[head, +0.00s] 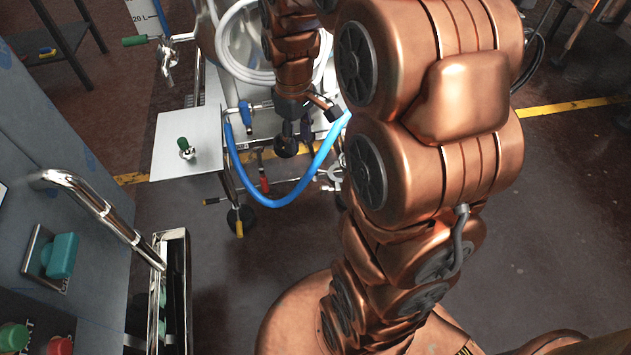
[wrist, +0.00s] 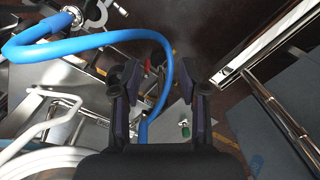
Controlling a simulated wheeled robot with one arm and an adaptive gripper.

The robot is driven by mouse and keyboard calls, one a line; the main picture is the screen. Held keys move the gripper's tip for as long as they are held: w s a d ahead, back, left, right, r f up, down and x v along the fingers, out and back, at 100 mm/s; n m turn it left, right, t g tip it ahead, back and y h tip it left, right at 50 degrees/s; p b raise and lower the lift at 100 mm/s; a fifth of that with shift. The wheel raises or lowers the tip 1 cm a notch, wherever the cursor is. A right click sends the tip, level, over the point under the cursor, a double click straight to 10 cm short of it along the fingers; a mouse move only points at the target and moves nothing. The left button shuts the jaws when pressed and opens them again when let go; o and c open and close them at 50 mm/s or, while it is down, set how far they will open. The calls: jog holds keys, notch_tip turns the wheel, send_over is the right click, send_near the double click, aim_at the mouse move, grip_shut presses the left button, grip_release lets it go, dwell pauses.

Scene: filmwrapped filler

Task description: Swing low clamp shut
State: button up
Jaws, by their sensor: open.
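My gripper (wrist: 160,85) is open in the wrist view, with nothing between its fingers. In the head view its dark fingers (head: 308,128) hang over the metal cart, partly hidden by my arm. A blue hose (head: 292,195) loops below them; in the wrist view the hose (wrist: 95,42) passes above and between the fingers. Bright metal fittings sit low at the cart's right side (head: 334,178). A metal clamp-like fitting (wrist: 70,16) is at the hose end, upper left in the wrist view. I cannot tell which fitting is the low clamp or whether it is open.
A metal plate (head: 165,125) with a green-handled knob (head: 184,146) juts from the cart's left. A white hose (head: 228,45) coils above. A grey cabinet (head: 75,130) with a chrome handle (head: 100,208) stands at left. The floor (head: 560,190) at right is mostly clear.

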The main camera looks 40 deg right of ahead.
jog(key=n+b, duration=0.2)
jog(key=b, duration=0.9)
send_over(315, 169)
jog(key=shift+t, duration=0.3)
jog(key=f, duration=2)
jog(key=shift+w+d+f, duration=0.15)
jog(key=shift+w+d, duration=0.2)
notch_tip(315, 169, down, 7)
jog(key=b, duration=0.2)
jog(key=shift+f+b, duration=0.2)
jog(key=shift+b, duration=0.15)
jog(key=shift+c, duration=0.4)
grip_shut()
